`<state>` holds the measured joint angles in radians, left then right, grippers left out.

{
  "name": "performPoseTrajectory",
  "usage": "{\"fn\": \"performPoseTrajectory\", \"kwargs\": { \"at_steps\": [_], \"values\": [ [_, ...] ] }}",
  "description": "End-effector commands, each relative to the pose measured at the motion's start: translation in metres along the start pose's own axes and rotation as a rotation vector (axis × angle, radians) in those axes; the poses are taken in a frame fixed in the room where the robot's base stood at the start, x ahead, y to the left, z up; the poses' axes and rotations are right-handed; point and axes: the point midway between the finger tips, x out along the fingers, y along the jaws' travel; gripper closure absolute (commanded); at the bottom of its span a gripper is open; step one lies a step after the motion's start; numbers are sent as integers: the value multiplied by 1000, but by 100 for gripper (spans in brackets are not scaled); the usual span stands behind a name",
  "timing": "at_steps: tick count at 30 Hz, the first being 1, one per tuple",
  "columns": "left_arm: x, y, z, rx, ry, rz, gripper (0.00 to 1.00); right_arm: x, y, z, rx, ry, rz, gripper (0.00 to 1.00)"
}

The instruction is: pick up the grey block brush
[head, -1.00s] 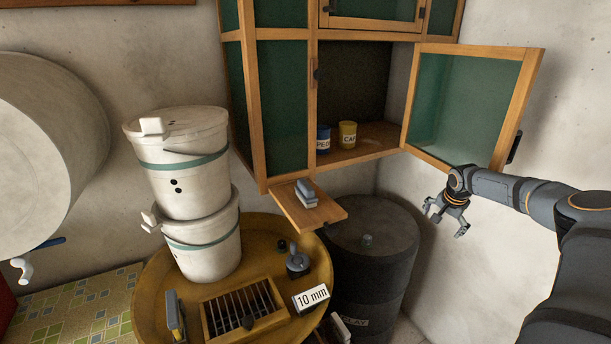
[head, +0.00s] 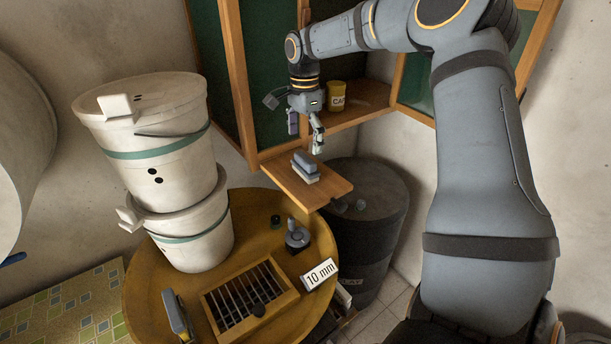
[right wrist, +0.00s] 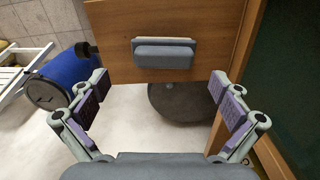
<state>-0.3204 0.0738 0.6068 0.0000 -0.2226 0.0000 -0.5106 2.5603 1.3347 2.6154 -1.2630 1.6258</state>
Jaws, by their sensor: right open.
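The grey block brush (head: 305,167) lies on a small wooden board (head: 327,191) that juts out below the cabinet. It has a grey back and a paler underside. My right gripper (head: 305,136) is open and empty, pointing down above the brush and apart from it. In the right wrist view the brush (right wrist: 165,53) lies ahead of the open fingers (right wrist: 163,98), roughly midway between them, near the board's edge. My left gripper is in neither view.
A round yellow table (head: 150,278) holds stacked white buckets (head: 150,140), a slatted wooden box (head: 285,278), a "10 mm" sign (head: 320,273) and another grey brush-like thing (head: 177,317). A dark drum (head: 385,205) stands behind the board. A yellow can (head: 336,96) stands in the cabinet.

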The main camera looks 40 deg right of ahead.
Motion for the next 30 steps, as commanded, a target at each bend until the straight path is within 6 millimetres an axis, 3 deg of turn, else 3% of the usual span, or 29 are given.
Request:
{"fn": "performPoseTrajectory", "kwargs": {
  "at_steps": [1,3,7,10,12,16,24,30],
  "values": [
    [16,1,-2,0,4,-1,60,16,0,0,0,0,-1,0],
    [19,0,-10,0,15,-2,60,18,0,0,0,1,-1,0],
    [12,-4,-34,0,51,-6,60,16,0,-1,0,0,0,0],
    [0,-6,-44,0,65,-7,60,28,0,-4,0,-1,3,0],
    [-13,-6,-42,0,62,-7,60,38,-1,-8,1,-1,5,0],
    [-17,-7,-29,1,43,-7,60,59,-2,-8,0,1,1,0],
    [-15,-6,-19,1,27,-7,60,66,-2,-8,0,1,-2,0],
    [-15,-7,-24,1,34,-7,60,66,-2,-8,0,1,-3,27]
  ]
}}
